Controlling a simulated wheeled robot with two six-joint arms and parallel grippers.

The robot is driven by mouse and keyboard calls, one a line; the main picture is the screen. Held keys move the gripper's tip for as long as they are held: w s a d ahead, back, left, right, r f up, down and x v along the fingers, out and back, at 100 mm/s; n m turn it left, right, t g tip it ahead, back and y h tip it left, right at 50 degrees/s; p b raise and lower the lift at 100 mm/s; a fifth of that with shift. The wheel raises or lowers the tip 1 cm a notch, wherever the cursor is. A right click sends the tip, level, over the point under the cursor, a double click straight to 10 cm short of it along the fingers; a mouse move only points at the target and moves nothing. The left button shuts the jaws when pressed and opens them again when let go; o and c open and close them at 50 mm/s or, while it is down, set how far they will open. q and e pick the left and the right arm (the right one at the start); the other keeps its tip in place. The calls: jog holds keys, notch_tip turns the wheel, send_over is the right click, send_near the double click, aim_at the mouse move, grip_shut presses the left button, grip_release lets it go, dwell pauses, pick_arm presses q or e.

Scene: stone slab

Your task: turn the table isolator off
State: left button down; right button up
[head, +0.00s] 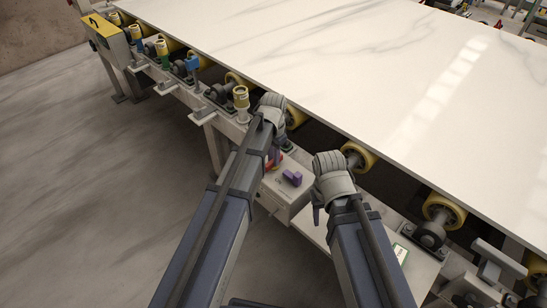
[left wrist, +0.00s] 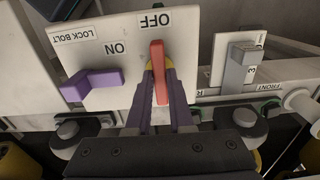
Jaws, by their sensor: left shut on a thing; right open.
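The table isolator is a red lever (left wrist: 157,72) on a yellow base, set on a pale panel (left wrist: 190,20). In the left wrist view its free end is by the OFF label, which reads upside down; the ON label is to the left. My left gripper (left wrist: 160,95) is shut on the red lever, one finger on each side. In the head view my left gripper (head: 273,160) is mostly hidden by my arm, at the pale control box (head: 284,197). My right gripper (head: 316,207) is open, right of the box, its fingers barely visible.
A purple lock bolt handle (left wrist: 92,84) sits left of the lever; it also shows in the head view (head: 292,177). A grey lever (left wrist: 238,68) is on another panel. A white stone slab (head: 350,60) lies on yellow rollers (head: 443,211). Floor at the left is clear.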

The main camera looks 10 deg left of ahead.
pick_arm(q)
jog(key=c, duration=0.8)
grip_release()
pick_arm(e)
jog(key=shift+r, duration=0.1)
pick_arm(q)
notch_tip(320, 180, up, 8)
jog(key=p, duration=0.8)
jog(key=shift+f, duration=0.1)
pick_arm(e)
notch_tip(320, 180, up, 8)
jog(key=shift+f, duration=0.2)
pick_arm(q)
jog(key=s+d+r+n+p, duration=0.1)
jog(key=s+d+r+p, duration=0.1)
jog(key=s, duration=0.8)
jog(key=s+d+r+n+y+p, duration=0.1)
jog(key=s+d+r+n+p, duration=0.1)
jog(key=s, duration=0.7)
jog(key=shift+s+d+r+p, duration=0.4)
jog(key=shift+d+r, duration=0.15)
jog(key=shift+d, duration=0.65)
pick_arm(e)
notch_tip(320, 180, up, 5)
